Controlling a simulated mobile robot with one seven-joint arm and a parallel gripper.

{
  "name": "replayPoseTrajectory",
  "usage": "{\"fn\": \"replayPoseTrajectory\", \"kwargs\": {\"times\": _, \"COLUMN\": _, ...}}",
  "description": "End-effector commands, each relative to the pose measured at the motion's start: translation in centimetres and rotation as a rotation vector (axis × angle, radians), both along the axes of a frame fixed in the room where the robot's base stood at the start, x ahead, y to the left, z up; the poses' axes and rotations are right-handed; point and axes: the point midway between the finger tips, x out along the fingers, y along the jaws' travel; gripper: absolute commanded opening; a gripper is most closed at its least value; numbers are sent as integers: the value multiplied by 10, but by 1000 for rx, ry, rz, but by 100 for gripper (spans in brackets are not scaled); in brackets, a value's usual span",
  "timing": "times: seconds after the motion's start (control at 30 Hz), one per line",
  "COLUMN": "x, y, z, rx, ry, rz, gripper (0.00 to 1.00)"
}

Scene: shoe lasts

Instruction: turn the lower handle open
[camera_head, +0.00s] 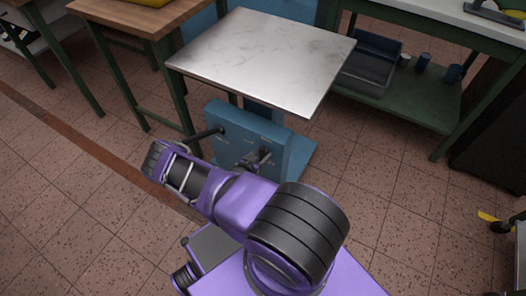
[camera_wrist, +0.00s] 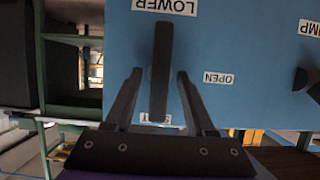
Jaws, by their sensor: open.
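The lower handle (camera_wrist: 161,60) is a long black bar on the blue panel (camera_wrist: 225,40), seen upside down in the wrist view. It stands lengthwise between the upside-down LOWER label (camera_wrist: 165,6) and a partly hidden label (camera_wrist: 155,118) ending in "UT". The OPEN label (camera_wrist: 217,78) is to its right. My gripper (camera_wrist: 160,72) is open, with one finger on each side of the handle.
A black lever (camera_wrist: 308,82) sits at the right edge of the wrist view, below a partly cut PUMP label (camera_wrist: 310,27). The marble-topped table (camera_head: 262,55) is above the housing. A wooden bench (camera_head: 130,14) and a green shelf unit (camera_head: 415,105) flank it. Tiled floor at lower left is clear.

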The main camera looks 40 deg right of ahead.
Motion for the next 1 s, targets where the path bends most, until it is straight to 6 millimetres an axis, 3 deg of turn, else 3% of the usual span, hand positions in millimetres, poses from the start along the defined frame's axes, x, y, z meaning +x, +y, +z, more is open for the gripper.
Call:
{"fn": "replayPoseTrajectory", "kwargs": {"times": 0.33, "x": 0, "y": 0, "z": -1, "rx": 0, "ry": 0, "rz": 0, "gripper": 55}}
{"fn": "replayPoseTrajectory", "kwargs": {"times": 0.67, "x": 0, "y": 0, "z": 0, "rx": 0, "ry": 0, "rz": 0, "gripper": 0}}
{"fn": "replayPoseTrajectory", "kwargs": {"times": 1.0, "x": 0, "y": 0, "z": 0, "rx": -3, "ry": 7, "rz": -1, "gripper": 0}}
